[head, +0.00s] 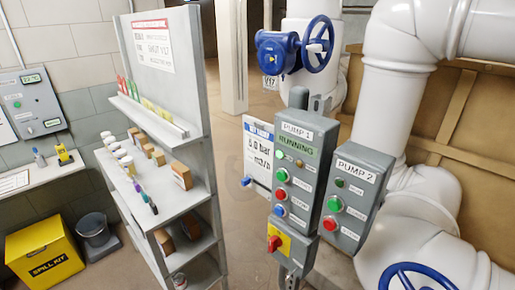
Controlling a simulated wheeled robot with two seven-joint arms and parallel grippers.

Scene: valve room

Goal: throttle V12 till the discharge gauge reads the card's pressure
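A blue handwheel (319,44) with a pale knob sits on a blue valve body (277,52) on white pipework. A small tag (270,83) hangs beside it; its number is too small to read surely. A second blue handwheel (417,277) is cut off at the bottom right; I see no tag on it. A white card (258,153) with a blue header is partly hidden behind the PUMP 1 panel; it seems to read 6.0 bar, with m3/h below. No pressure gauge dial is discernible. Neither of my grippers is in view.
The PUMP 1 panel (293,180), marked RUNNING, and PUMP 2 panel (355,197) stand before the pipes. A grey shelf unit (185,85) with bottles and boxes stands left. Some floor shows behind the shelf.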

